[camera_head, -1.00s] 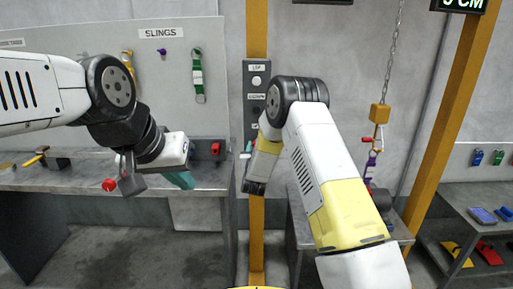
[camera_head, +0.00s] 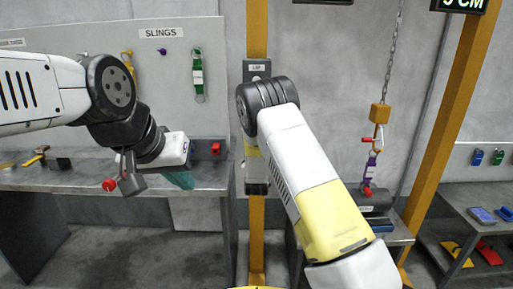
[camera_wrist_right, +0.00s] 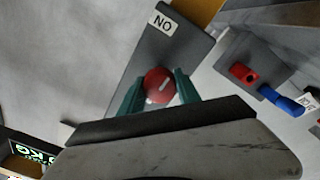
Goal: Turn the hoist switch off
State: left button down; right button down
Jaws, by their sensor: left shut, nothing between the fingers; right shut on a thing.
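In the right wrist view, a round red knob (camera_wrist_right: 159,86) with a white mark sits on a grey switch panel (camera_wrist_right: 172,62). A white label (camera_wrist_right: 162,21) beside it appears to read ON, upside down. My right gripper (camera_wrist_right: 158,90) is shut on the knob, one teal finger on each side. In the head view my right arm covers most of the panel (camera_head: 257,65), and the right fingers are hidden. My left gripper (camera_head: 181,180) is shut and empty above the left bench.
The left bench (camera_head: 80,178) holds a red-knobbed block (camera_head: 215,149). A chain hoist block (camera_head: 380,113) hangs at right with a purple sling (camera_head: 371,166) below it. A yellow post (camera_head: 257,230) stands in the middle. A shelf stands far right.

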dwell(0.4)
jog(key=c, duration=0.9)
grip_release()
jog(key=shift+o, duration=0.2)
jog(key=s, duration=0.7)
jog(key=shift+s+f, duration=0.2)
jog(key=shift+s, duration=0.2)
